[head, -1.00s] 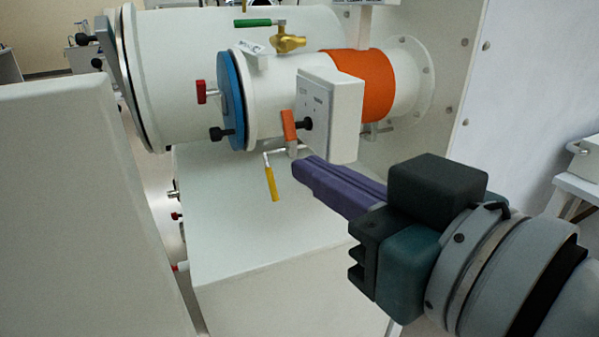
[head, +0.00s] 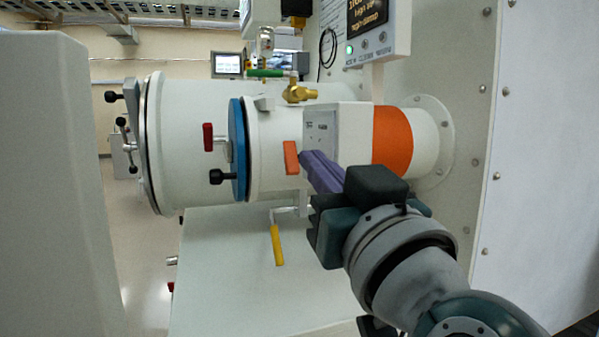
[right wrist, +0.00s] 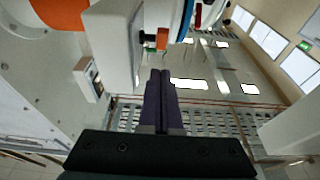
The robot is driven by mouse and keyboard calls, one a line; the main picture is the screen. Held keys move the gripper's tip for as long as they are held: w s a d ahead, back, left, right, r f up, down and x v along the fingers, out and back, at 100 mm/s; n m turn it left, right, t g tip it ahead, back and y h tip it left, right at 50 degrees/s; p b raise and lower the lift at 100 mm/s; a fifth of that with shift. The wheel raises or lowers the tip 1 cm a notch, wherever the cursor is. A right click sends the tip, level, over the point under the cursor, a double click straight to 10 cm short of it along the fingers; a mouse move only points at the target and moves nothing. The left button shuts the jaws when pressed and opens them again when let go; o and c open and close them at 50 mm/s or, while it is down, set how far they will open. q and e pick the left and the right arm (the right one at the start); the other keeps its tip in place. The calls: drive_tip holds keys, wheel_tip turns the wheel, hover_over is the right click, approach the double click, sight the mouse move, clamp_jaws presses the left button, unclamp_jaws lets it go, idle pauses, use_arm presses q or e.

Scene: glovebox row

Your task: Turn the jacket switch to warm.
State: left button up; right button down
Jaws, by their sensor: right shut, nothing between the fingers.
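The jacket switch box (head: 345,120) is white and sits in front of the orange jacket (head: 392,140) on the small white cylinder. In the head view its lettered face points left, and my fingers hide its knob. In the right wrist view the fingertips (right wrist: 160,73) appear apart from the knob. My left gripper is out of view.
An orange handle (head: 290,157) is close left of my fingertips. A blue ring (head: 238,150), a red handle (head: 208,137) and a yellow handle (head: 277,245) are further left. A control panel (head: 372,30) hangs above. A white wall panel (head: 460,180) stands at right.

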sight(293, 159)
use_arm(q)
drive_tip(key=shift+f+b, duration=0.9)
use_arm(e)
drive_tip(key=shift+w+a+f, duration=0.25)
drive_tip(key=shift+w+f, duration=0.05)
drive_tip(key=shift+w, duration=0.5)
drive_tip(key=shift+w+a+f, duration=0.25)
drive_tip(key=shift+w, duration=0.55)
drive_tip(key=shift+w+a+f, duration=0.25)
drive_tip(key=shift+w+f, duration=0.05)
drive_tip(key=shift+w, duration=0.5)
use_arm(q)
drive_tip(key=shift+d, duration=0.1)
